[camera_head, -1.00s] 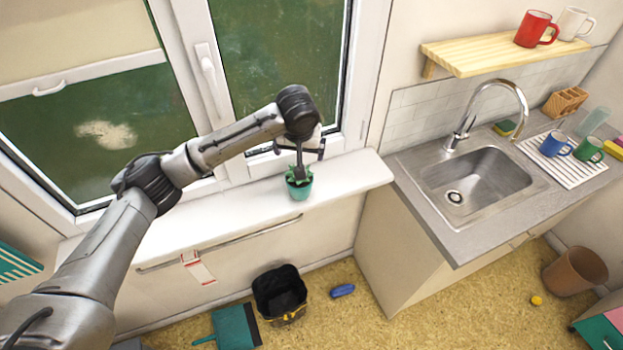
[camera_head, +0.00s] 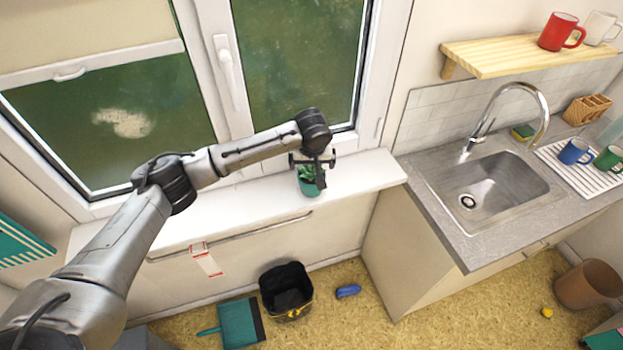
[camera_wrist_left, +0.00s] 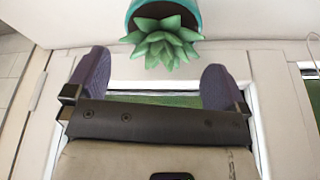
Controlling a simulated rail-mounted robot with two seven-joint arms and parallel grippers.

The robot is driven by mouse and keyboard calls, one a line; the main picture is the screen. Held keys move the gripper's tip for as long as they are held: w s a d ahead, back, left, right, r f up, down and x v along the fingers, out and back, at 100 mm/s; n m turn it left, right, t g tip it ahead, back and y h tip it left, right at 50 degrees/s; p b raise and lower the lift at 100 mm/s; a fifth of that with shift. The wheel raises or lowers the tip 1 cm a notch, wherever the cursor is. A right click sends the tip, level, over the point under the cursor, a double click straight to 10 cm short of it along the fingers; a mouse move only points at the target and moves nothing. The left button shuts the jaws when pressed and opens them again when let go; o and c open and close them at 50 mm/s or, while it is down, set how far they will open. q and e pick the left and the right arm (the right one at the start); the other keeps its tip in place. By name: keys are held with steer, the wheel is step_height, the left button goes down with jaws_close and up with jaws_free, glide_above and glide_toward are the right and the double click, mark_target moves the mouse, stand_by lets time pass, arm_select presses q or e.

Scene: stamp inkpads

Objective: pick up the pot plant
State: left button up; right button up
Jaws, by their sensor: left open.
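The pot plant is a green succulent in a teal pot (camera_head: 312,187) on the white windowsill, near its right end. In the left wrist view the plant (camera_wrist_left: 162,38) is at the top centre, ahead of the gap between the fingers, with part of the pot cut off by the frame edge. My left gripper (camera_head: 314,160) is at the plant, and its fingers partly hide the leaves in the head view. In the left wrist view my left gripper (camera_wrist_left: 155,80) is open, its two purple fingers wide apart with nothing between them. My right gripper is not in view.
The windowsill (camera_head: 230,210) is clear to the left of the pot. The window frame (camera_head: 222,75) stands close behind my arm. A sink (camera_head: 490,190) is to the right. A black bin (camera_head: 286,290) and a blue object (camera_head: 347,291) are on the floor below.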

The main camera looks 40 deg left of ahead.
mark_target(311, 167)
arm_select(q)
steer(key=shift+x, duration=2.55)
steer(key=shift+s, duration=0.15)
steer(key=c, duration=0.9)
